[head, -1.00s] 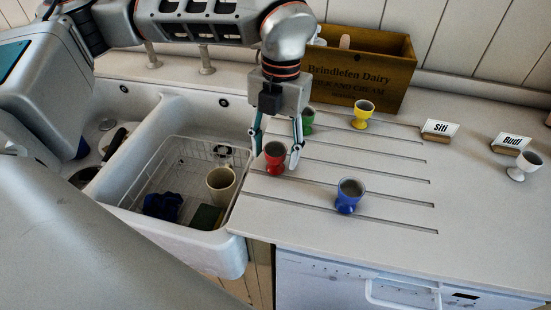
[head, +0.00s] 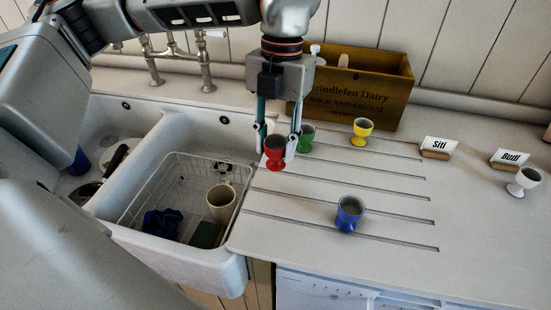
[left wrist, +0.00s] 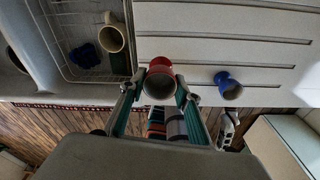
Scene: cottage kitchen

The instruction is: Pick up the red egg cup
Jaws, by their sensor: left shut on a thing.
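The red egg cup (head: 274,153) is between the fingers of my left gripper (head: 276,150), which is shut on it. In the head view the cup looks upright and raised above the grooved drainboard. In the left wrist view the red cup (left wrist: 159,80) sits between the two fingertips (left wrist: 160,86), its open top facing the camera.
A green egg cup (head: 306,138) stands just right of the held cup. A yellow cup (head: 362,131), a blue cup (head: 349,213) and a white cup (head: 524,181) stand farther off. A wooden box (head: 357,92) stands behind. The sink with a wire basket (head: 180,172) and mug (head: 221,203) is left.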

